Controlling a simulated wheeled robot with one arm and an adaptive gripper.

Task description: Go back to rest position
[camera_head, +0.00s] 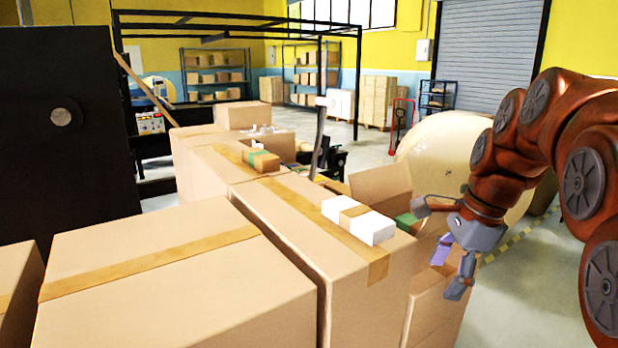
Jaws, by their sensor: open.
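My gripper (443,246) hangs at the right, at the end of my rust-coloured arm. Its fingers are spread apart and hold nothing that I can see. It is just right of a white box with a tan band (357,219), which lies on top of a large taped carton (300,222). A purple item (442,249) and a green item (407,222) show behind and beside the fingers, partly hidden. I cannot tell whether the fingers touch the purple item.
An open carton (381,184) stands behind the gripper. A small brown and green box (261,160) lies on cartons further back. A large kraft roll (440,150) is behind my arm. A black cabinet (65,130) blocks the left. Floor (530,270) is clear at the right.

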